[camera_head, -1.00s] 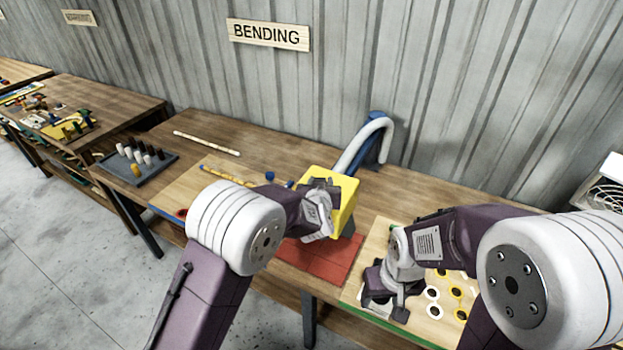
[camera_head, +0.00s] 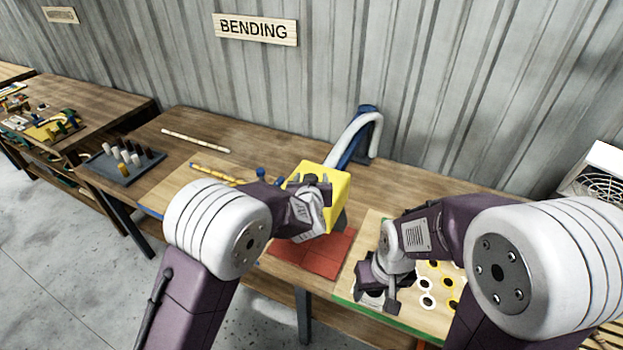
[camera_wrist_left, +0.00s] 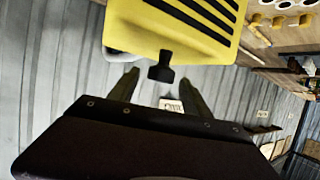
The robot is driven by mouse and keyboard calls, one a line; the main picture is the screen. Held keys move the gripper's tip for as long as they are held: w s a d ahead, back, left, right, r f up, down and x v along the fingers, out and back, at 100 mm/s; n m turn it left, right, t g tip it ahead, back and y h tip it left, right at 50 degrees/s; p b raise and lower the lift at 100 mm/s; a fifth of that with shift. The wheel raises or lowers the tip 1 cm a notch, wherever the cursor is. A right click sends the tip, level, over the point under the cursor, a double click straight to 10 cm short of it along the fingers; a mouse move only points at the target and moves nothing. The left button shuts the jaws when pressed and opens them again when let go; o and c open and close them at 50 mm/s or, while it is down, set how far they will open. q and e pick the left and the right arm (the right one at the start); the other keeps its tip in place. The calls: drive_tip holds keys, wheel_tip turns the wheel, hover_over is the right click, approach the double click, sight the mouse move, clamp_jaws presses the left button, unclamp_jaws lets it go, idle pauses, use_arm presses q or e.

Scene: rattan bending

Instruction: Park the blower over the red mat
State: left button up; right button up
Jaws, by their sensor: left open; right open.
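The blower (camera_head: 338,206) is a yellow box with a grey part below it, standing at the back edge of the red mat (camera_head: 312,258) in the head view. Whether it touches the mat is hidden. In the left wrist view the blower (camera_wrist_left: 180,28) shows black slots and a black knob (camera_wrist_left: 160,69). My left gripper (camera_head: 318,184) is at the blower's near side, its fingers apart. In the left wrist view the fingers (camera_wrist_left: 158,88) point toward the knob, with no grip visible. My right gripper (camera_head: 376,288) is open and empty above the board at right.
The board (camera_head: 430,325) at right holds several white and yellow rings. A grey tray (camera_head: 122,170) with several pegs and a pale rod (camera_head: 195,141) lie to the left. A metal wall stands behind.

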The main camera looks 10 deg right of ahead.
use_arm(q)
drive_tip(key=b+v, duration=0.1)
drive_tip(key=v, duration=0.6)
drive_tip(key=shift+s, duration=0.2)
drive_tip(key=shift+w, duration=0.1)
